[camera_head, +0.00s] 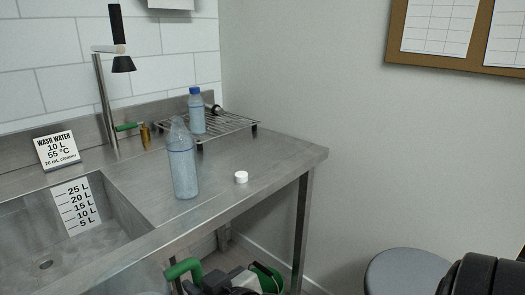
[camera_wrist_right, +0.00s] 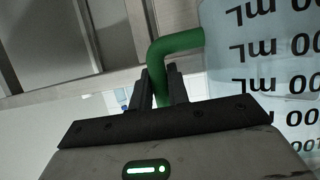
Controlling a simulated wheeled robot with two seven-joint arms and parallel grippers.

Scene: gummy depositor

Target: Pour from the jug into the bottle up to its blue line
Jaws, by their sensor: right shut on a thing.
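An open clear bottle (camera_head: 183,168) stands upright on the steel counter, right of the sink. It looks bluish, and I cannot make out its blue line or its fill level. A white cap (camera_head: 241,177) lies on the counter to its right. My right gripper (camera_wrist_right: 161,88) is shut on the green handle (camera_wrist_right: 180,44) of the jug (camera_wrist_right: 262,65). The jug's wall and mL marks fill the right of the wrist view. In the head view, the handle (camera_head: 182,268) shows below the counter's front edge, with most of the jug cut off. My left gripper is out of view.
The sink (camera_head: 118,232) with a litre scale and a tap (camera_head: 106,105) is at left. A wash water sign (camera_head: 57,150) stands behind it. A round grey stool (camera_head: 405,270) is lower right.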

